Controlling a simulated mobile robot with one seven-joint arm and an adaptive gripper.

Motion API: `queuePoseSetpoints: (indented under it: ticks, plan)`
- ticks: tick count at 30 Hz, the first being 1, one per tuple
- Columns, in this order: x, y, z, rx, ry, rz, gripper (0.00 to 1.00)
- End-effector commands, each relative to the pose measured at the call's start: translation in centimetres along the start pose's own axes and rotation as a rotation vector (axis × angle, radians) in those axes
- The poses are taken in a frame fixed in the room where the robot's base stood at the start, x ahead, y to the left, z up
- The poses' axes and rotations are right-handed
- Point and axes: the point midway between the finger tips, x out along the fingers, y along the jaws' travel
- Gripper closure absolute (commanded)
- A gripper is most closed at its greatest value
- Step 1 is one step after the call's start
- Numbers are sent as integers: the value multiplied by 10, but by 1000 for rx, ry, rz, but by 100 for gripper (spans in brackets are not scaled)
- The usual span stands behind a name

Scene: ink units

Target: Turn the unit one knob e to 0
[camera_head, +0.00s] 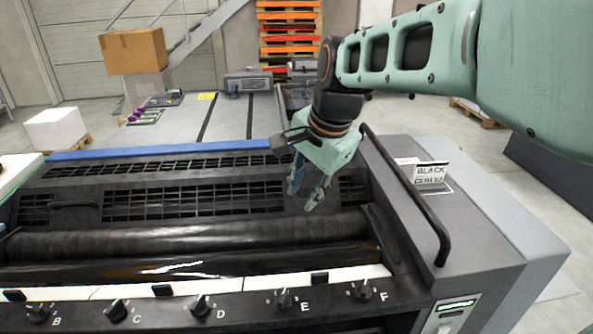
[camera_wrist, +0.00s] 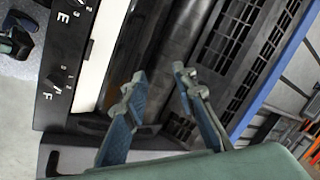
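Knob E (camera_head: 283,299) is a small black knob on the dark front panel (camera_head: 240,310), with the letter E printed at its lower right. Its pointer setting is too small to read in the head view. In the wrist view the letter E shows on the panel (camera_wrist: 63,50) at upper left, with the knob partly at the top edge. My gripper (camera_head: 303,195) is open and empty, above the black rollers, behind and above knob E, and apart from the panel. Its two fingers also show apart in the wrist view (camera_wrist: 160,76).
Knobs D (camera_head: 200,306) and F (camera_head: 362,291) flank knob E. Black rollers (camera_head: 190,237) lie behind the panel. A black handrail (camera_head: 408,195) and a "BLACK" sign (camera_head: 431,173) stand at right. The space above the panel is free.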

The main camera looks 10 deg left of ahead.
Motion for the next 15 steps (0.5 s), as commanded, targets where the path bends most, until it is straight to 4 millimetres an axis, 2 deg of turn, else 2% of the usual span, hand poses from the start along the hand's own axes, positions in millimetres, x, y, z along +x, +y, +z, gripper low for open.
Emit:
queuePoseSetpoints:
  ticks: [1,3,6,9,15]
  plan:
    - [-6,2,24,-80,-31,47,75]
    - [-4,16,54,-186,-75,129,75]
    - [-5,35,86,-315,-124,229,75]
    - [-6,49,103,-393,-153,291,75]
    - [6,60,113,-432,-167,321,75]
